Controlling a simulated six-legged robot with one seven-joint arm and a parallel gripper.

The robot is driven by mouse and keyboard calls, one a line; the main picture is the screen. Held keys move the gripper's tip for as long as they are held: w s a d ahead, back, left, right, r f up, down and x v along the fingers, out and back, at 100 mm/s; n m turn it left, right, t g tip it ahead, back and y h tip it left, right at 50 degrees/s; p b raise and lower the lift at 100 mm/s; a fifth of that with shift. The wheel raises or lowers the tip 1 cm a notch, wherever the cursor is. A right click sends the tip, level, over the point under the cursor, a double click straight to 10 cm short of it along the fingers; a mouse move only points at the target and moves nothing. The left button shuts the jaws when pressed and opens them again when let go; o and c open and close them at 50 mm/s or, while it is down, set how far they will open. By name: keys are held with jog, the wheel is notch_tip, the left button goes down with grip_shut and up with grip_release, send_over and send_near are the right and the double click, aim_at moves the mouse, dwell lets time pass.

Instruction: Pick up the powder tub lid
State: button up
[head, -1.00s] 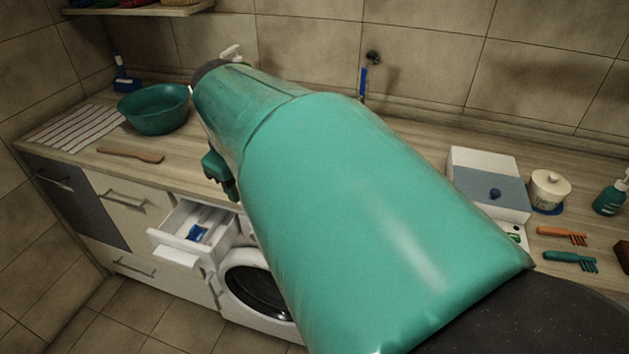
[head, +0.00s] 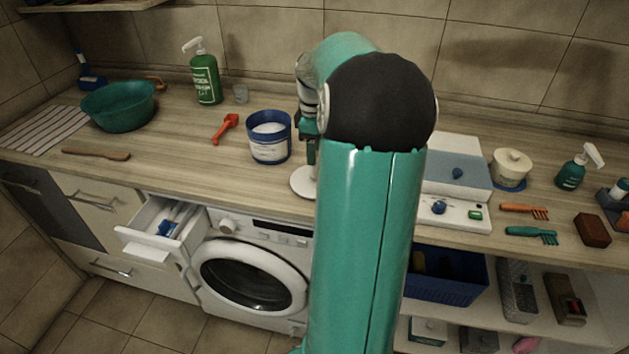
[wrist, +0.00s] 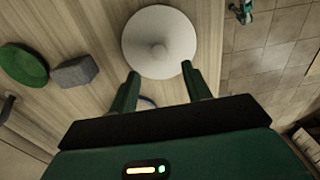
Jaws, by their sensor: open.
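The powder tub lid (wrist: 159,41), a white disc with a small centre knob, lies on the wooden counter. In the head view the lid (head: 302,181) shows near the front edge, its right side hidden by my arm. An open white tub (head: 269,148) with a blue rim and white contents stands behind it to the left. My gripper (wrist: 160,72) is open and empty over the lid's near rim, fingers apart, the knob beyond the fingertips. I cannot tell the height gap. In the head view my gripper (head: 311,150) is mostly hidden behind my arm.
A scale-like white box (head: 455,212) is right of my arm. Below, a drawer (head: 160,235) is open beside the washing machine (head: 250,270). A lidded jar (head: 511,170) stands right.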

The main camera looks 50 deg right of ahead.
aim_at(315, 175)
notch_tip(315, 175, down, 8)
jog(key=shift+d+r, duration=0.1)
jog(key=shift+r, duration=0.05)
grip_shut()
dwell(0.4)
